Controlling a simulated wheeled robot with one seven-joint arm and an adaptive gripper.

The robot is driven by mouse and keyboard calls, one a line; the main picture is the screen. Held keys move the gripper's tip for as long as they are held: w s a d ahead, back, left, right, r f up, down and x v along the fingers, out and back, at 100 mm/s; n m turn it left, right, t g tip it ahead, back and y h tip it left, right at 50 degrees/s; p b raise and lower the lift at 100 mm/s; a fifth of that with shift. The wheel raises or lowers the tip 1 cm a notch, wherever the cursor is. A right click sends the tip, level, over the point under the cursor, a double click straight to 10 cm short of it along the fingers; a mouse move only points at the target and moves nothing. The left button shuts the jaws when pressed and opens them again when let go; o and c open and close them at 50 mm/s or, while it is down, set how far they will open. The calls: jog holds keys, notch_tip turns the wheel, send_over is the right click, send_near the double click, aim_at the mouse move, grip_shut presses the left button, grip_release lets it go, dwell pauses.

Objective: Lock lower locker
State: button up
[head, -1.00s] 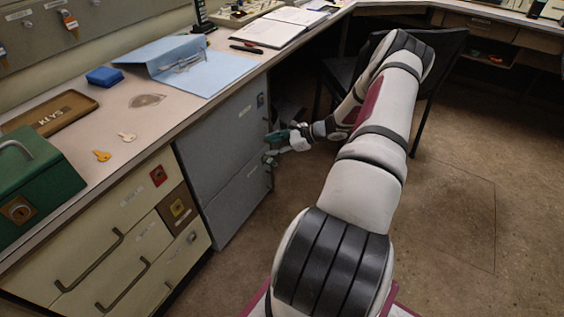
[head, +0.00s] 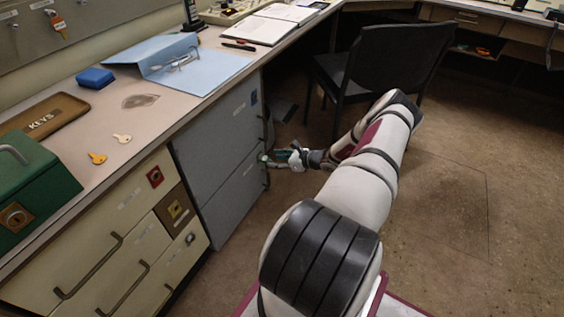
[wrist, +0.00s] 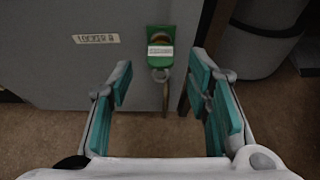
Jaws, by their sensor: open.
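The grey lower locker (head: 235,201) is below a similar upper locker in the head view, and its door looks closed. In the wrist view the grey front (wrist: 85,80) bears a label (wrist: 97,39) that seems to read "LOCKER B". I cannot tell whether a key sits in a lock there. My gripper (wrist: 160,80) is open and empty, its teal-padded fingers either side of the tag's line. In the head view my gripper (head: 267,158) is at the locker's right edge.
The counter (head: 125,165) runs above the lockers, with two loose keys (head: 108,148), a "KEYS" tray (head: 43,115) and a green box (head: 35,185). Cream drawers (head: 90,250) are left of the lockers. A black chair (head: 385,65) stands behind my arm. The floor at right is clear.

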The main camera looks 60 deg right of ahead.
aim_at(267, 159)
jog(key=shift+b+x, duration=1.2)
jog(key=shift+x, duration=1.3)
grip_shut()
